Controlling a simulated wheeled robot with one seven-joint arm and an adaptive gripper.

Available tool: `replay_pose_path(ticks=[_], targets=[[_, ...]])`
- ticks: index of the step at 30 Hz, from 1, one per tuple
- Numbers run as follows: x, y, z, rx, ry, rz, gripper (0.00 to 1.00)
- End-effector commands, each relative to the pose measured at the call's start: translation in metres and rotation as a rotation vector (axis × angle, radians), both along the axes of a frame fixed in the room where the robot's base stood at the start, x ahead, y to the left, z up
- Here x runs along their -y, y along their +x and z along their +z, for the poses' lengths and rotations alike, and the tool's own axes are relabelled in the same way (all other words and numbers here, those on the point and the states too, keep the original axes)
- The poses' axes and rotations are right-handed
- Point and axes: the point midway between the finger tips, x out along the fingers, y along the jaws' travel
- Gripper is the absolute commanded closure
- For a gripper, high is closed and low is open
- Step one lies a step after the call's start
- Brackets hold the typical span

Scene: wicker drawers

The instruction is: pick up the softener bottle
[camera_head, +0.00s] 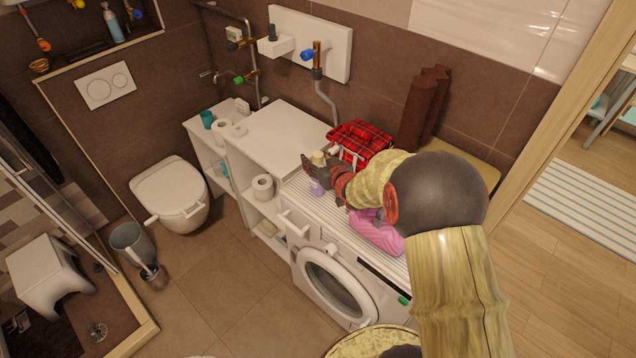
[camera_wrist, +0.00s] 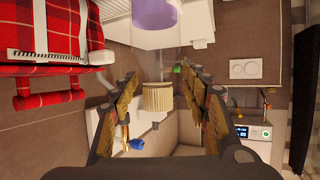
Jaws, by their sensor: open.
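The softener bottle stands on the striped top of the washing machine (camera_head: 296,195). In the head view its pale cap (camera_head: 318,157) shows above my gripper (camera_head: 313,170) and its purple lower part (camera_head: 317,187) below. In the wrist view my gripper (camera_wrist: 160,80) is open, with one finger on each side of the ribbed beige cap (camera_wrist: 158,97). There is a gap on both sides, and neither finger visibly touches the bottle. The purple part (camera_wrist: 155,14) shows at the top of the wrist view. My gripper hides the bottle's middle in the head view.
A red plaid basket (camera_head: 360,140) is close behind my gripper, and it fills the left of the wrist view (camera_wrist: 45,60). A pink cloth (camera_head: 376,235) lies under my arm. A white shelf unit (camera_head: 280,138) with a toilet roll (camera_head: 263,186) stands at the left.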

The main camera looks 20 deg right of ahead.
Motion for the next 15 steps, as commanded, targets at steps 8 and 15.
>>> replay_pose_path(ticks=[8,15], targets=[[0.003,0.033,-0.013,-0.003,0.001,0.0,0.54],[0.003,0.036,-0.012,-0.002,0.001,-0.001,0.54]])
